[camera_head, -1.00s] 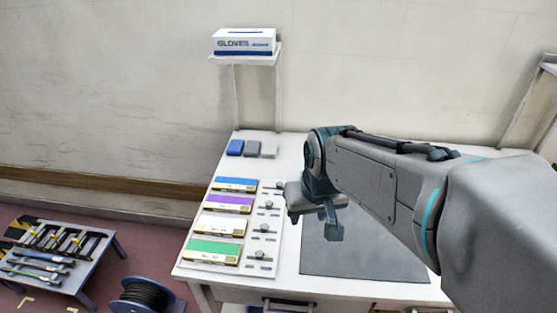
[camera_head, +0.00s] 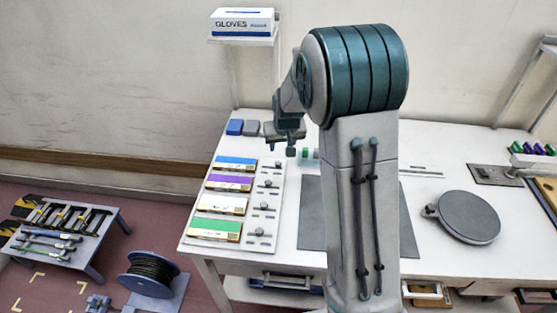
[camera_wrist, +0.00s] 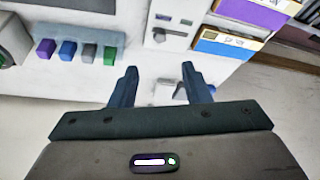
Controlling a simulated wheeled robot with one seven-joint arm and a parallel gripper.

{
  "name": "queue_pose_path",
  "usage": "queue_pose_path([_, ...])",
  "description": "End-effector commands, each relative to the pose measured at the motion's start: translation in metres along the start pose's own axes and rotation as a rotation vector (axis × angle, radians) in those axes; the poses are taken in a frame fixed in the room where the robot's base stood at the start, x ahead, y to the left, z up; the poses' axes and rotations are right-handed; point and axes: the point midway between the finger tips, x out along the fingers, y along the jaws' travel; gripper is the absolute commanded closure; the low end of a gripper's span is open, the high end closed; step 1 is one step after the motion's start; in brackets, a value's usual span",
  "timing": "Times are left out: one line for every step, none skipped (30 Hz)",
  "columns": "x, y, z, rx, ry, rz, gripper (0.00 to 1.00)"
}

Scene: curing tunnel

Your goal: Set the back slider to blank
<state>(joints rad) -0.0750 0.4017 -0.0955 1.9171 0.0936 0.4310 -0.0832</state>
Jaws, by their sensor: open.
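The slider panel (camera_head: 270,243) lies on the left of the white table, with blue, purple, white and green cards and a small grey slider beside each. The back slider (camera_head: 275,167) is in the row of the blue card (camera_head: 235,163). My gripper (camera_head: 290,152) is open and empty, just behind and right of that row. Contact cannot be told. The setting marks are too small to read.
Several coloured blocks (camera_wrist: 68,50) stand left of the fingers in the wrist view. A blue block (camera_head: 235,127) and a grey one lie behind the panel. A glove box (camera_head: 243,22) sits on the shelf above. A dark mat (camera_head: 312,215) and a round grey plate (camera_head: 468,217) lie rightward.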

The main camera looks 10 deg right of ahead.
Motion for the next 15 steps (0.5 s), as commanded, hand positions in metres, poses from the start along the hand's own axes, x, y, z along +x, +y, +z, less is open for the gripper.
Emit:
queue_pose_path([0.007, 0.000, 0.001, 0.001, -0.005, 0.000, 0.57])
queue_pose_path([0.011, 0.000, 0.001, 0.001, -0.005, 0.000, 0.57])
queue_pose_path([0.017, 0.000, 0.001, 0.001, -0.006, 0.000, 0.57])
queue_pose_path([0.022, 0.000, 0.002, 0.002, -0.007, 0.000, 0.57])
queue_pose_path([0.026, 0.001, 0.001, 0.002, -0.006, 0.000, 0.57])
queue_pose_path([0.033, 0.001, 0.001, 0.001, -0.006, 0.000, 0.57])
queue_pose_path([0.038, 0.001, 0.002, 0.001, -0.007, 0.000, 0.57])
queue_pose_path([0.043, 0.001, 0.002, 0.001, -0.006, 0.000, 0.57])
queue_pose_path([0.049, 0.000, 0.001, 0.001, -0.006, 0.000, 0.57])
queue_pose_path([0.054, 0.000, 0.001, 0.000, -0.006, 0.000, 0.57])
queue_pose_path([0.058, 0.000, 0.001, 0.000, -0.005, 0.000, 0.57])
queue_pose_path([0.065, 0.000, 0.002, 0.000, -0.006, 0.000, 0.57])
queue_pose_path([0.069, 0.000, 0.002, 0.000, -0.006, 0.000, 0.57])
queue_pose_path([0.074, 0.000, 0.002, 0.000, -0.006, 0.000, 0.57])
queue_pose_path([0.080, 0.000, 0.001, 0.001, -0.005, 0.000, 0.57])
